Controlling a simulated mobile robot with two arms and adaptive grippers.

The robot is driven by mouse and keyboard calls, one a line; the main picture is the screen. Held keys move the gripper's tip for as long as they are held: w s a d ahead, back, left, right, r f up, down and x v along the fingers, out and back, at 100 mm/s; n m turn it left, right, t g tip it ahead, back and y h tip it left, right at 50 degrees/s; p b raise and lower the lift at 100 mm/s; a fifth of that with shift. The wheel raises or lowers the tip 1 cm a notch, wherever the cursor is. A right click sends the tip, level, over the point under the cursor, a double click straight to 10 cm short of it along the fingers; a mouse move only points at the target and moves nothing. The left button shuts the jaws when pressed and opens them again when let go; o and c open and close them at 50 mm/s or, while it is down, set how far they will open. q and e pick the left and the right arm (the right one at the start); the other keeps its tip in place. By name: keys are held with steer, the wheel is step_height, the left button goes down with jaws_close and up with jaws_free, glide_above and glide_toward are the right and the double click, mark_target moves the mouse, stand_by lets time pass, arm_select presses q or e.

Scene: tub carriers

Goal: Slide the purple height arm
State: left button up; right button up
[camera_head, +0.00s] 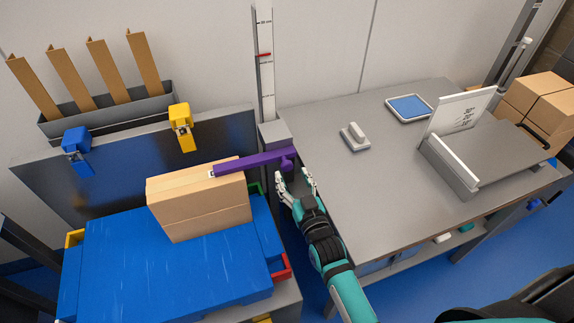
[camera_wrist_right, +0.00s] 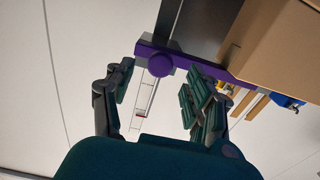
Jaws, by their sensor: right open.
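The purple height arm (camera_head: 245,163) reaches left from the vertical white scale post (camera_head: 266,75) and lies over the top of a cardboard box (camera_head: 199,202). Its round purple knob (camera_wrist_right: 160,65) shows in the right wrist view, between and beyond the fingers. My right gripper (camera_head: 296,180) is open and empty, just below and in front of the knob end of the height arm. In the right wrist view the fingers (camera_wrist_right: 157,95) stand apart on either side of the knob, with no clear contact. The post carries a red mark near its top. My left gripper is not in view.
The box stands on a blue surface (camera_head: 130,260) at the left. A grey table (camera_head: 370,170) on the right holds a small white block (camera_head: 355,137), a blue-topped tray (camera_head: 408,107) and a sloped stand with a sign (camera_head: 462,112). Yellow (camera_head: 181,125) and blue (camera_head: 77,150) clamps sit behind the box.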

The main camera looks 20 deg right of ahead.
mark_target(288, 168)
steer(key=w, duration=0.5)
steer(key=shift+a, duration=0.1)
jaws_close()
stand_by(0.4)
